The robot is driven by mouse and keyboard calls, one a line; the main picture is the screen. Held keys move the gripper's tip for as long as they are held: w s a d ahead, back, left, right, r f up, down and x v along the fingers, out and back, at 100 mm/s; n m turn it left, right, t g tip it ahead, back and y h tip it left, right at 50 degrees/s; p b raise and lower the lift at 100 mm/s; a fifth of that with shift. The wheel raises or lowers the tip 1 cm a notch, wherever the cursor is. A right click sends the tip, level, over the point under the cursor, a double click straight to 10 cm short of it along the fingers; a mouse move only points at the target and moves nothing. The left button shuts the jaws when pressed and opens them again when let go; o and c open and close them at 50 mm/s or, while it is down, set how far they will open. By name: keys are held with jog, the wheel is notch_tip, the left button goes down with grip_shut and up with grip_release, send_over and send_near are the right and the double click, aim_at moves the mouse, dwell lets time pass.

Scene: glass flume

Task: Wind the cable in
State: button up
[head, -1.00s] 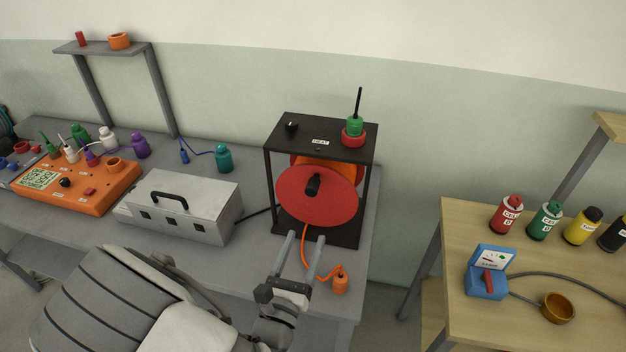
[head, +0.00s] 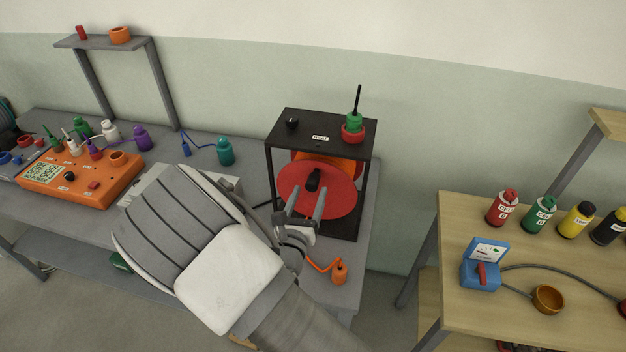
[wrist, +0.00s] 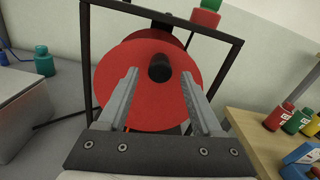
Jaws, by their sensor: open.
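The cable reel has a red disc (head: 325,203) and stands inside a black open frame (head: 268,165) on the grey bench. A black crank knob (head: 313,180) sticks out from the disc's face, above its middle. In the wrist view the knob (wrist: 159,68) shows between and beyond the fingers. My gripper (head: 305,203) is open and empty in front of the disc, with its fingers pointing at the knob. The orange cable (head: 320,266) runs out below to an orange plug end (head: 340,273) on the bench's front edge. My gripper hides part of the cable.
A metal toolbox (head: 150,183), partly hidden by my arm, is left of the reel. An orange meter box (head: 80,180) is further left. A green-and-red holder (head: 353,128) tops the frame. A wooden table (head: 450,230) stands right, across a gap.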

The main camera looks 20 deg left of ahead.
jog(key=shift+w+a, duration=0.15)
jog(key=shift+w, duration=2.1)
jog(key=shift+c, duration=0.2)
grip_shut()
